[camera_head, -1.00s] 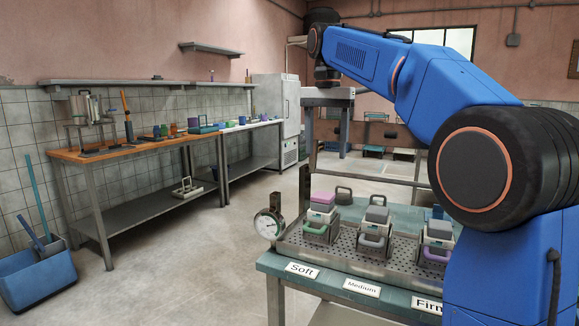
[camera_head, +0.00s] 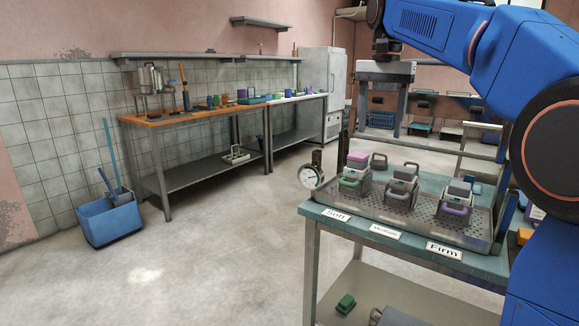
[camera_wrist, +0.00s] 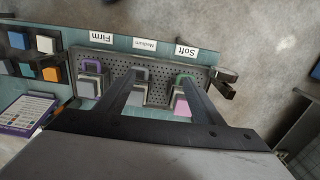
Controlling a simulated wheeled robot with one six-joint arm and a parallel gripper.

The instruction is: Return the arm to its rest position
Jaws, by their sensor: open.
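My arm is blue and black and reaches across the upper right of the head view. My gripper (camera_head: 376,128) hangs at its end with the fingers pointing down, apart and empty. In the wrist view the open gripper (camera_wrist: 158,77) shows its two dark fingers over the perforated tray (camera_wrist: 225,82). The picture does not settle how high the fingers are above it. Nothing is seen between the fingers.
The tray (camera_head: 330,203) holds small moulds behind Soft, Medium and Firm signs on a teal table (camera_head: 480,262). A dial gauge (camera_head: 312,177) stands at its left end. A wooden-topped bench (camera_head: 190,116) and blue bin (camera_head: 110,220) stand left. The middle floor is clear.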

